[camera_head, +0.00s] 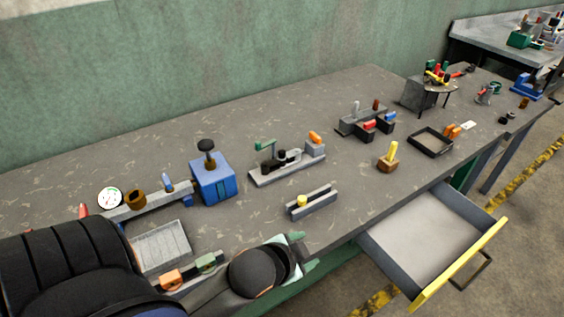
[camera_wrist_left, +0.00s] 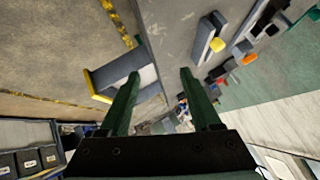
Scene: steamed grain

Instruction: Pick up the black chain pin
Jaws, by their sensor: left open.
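I cannot single out the black chain pin with certainty. Small dark pieces (camera_head: 506,117) lie near the front edge at the right end of the grey workbench (camera_head: 345,215), too small to identify. My left gripper (camera_head: 303,252) is at the bench's front edge, in front of the grey slotted holder with a yellow piece (camera_head: 312,202). In the left wrist view its two green fingers (camera_wrist_left: 160,76) are apart with nothing between them. That holder also shows in the left wrist view (camera_wrist_left: 204,40), beyond the right finger. My right gripper is not in view.
An open drawer (camera_head: 425,245) with a yellow front juts out at right. A blue box with a black knob (camera_head: 212,182), a grey fixture with a green lever (camera_head: 285,170), a wooden block (camera_head: 388,163) and a black tray (camera_head: 430,143) stand on the bench. The bench's back strip is clear.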

